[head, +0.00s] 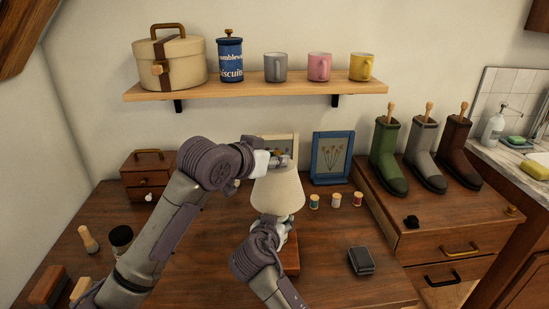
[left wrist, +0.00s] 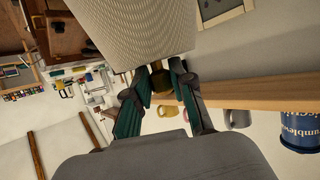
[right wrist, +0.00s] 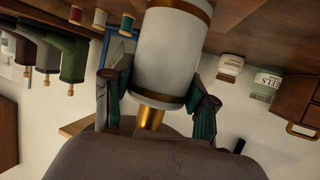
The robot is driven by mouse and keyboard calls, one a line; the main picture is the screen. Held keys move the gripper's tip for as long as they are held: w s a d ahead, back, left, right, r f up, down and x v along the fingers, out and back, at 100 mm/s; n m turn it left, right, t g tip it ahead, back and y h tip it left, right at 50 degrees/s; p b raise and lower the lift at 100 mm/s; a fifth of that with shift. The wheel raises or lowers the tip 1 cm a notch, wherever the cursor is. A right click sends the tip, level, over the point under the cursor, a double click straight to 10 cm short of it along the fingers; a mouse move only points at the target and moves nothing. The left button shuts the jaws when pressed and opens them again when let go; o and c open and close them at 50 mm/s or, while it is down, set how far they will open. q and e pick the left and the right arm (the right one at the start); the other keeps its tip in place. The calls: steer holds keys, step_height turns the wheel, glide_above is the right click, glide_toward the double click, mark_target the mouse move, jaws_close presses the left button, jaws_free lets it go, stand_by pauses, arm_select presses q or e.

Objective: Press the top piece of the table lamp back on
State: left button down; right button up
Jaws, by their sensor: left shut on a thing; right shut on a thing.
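The table lamp stands upright on the wooden table, its cream shade (head: 278,190) in the middle of the head view. The shade also fills the top of the left wrist view (left wrist: 135,30). My left gripper (head: 279,160) is at the top of the shade, shut on a small dark gold top piece (left wrist: 161,80); whether that piece is seated cannot be told. My right gripper (head: 276,232) is below the shade, shut on the lamp's white body (right wrist: 172,50), which has gold bands and a gold neck (right wrist: 151,119). The lamp's brown base (head: 291,262) is partly hidden.
Behind the lamp are a blue picture frame (head: 315,158) and a partly hidden pale frame. Thread spools (head: 336,200) stand right of it, and a dark box (head: 360,261) lies nearer. Boots stand on the right cabinet.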

arm_select(q)
steer(key=shift+s+f+g, duration=0.15)
steer(key=shift+f+g, duration=0.15)
steer(key=shift+f, duration=0.65)
steer(key=c, duration=0.9)
jaws_free()
steer(key=shift+c, duration=0.5)
steer(key=o, duration=0.5)
steer(key=shift+r, duration=3.4)
steer(key=shift+c, duration=0.2)
jaws_close()
